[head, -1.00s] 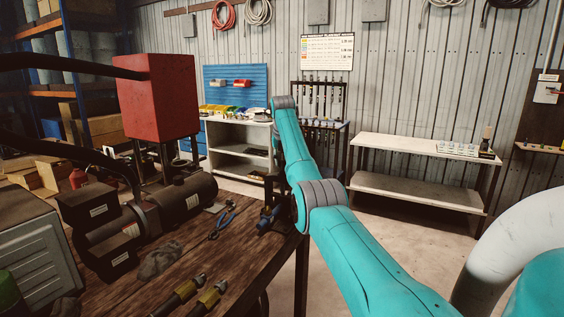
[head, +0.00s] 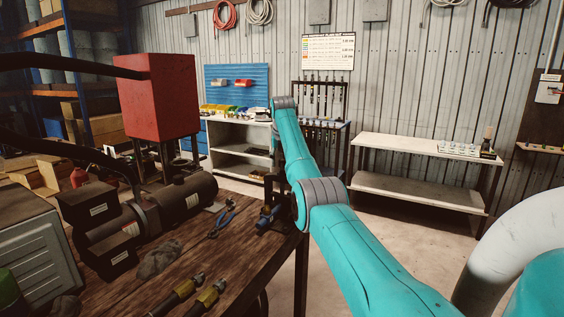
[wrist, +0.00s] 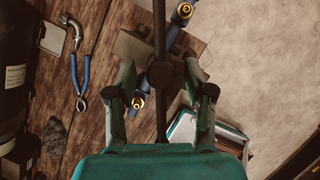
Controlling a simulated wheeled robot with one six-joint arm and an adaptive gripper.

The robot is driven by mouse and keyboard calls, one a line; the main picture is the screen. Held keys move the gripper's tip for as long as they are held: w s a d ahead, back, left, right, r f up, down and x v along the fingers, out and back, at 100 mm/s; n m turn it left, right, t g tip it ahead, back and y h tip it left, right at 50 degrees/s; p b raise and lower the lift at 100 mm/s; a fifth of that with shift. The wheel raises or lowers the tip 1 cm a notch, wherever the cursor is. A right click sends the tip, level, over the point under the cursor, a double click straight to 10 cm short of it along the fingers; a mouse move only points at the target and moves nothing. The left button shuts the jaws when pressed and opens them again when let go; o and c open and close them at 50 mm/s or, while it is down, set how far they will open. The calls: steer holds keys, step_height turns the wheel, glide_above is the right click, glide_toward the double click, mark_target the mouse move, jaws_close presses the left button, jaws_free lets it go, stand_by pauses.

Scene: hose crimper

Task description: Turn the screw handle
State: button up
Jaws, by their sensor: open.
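The screw handle (wrist: 161,112) shows in the wrist view as a dark straight bar with a round hub at its middle, running up and down the picture. My gripper (wrist: 160,76) is open, with one finger to the left of the hub and one to the right. Gaps show between the fingers and the hub; I cannot tell the height difference. Beneath the bar are a grey-brown block (wrist: 130,45) and a blue part (wrist: 160,72) with brass-coloured ends. In the head view my arm hides most of this area; a blue part (head: 266,221) shows beside it.
Blue-handled pliers (head: 222,218) lie left on the wooden bench (head: 205,245), with hose fittings (head: 208,297) nearer. A dark motor unit (head: 185,205) and a red box (head: 158,98) stand farther left. Open floor (head: 390,225) lies right of the bench edge.

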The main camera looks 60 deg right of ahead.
steer(key=v, duration=1.1)
steer(key=shift+a+r, duration=0.2)
steer(key=shift+r, duration=0.15)
steer(key=shift+s, duration=0.1)
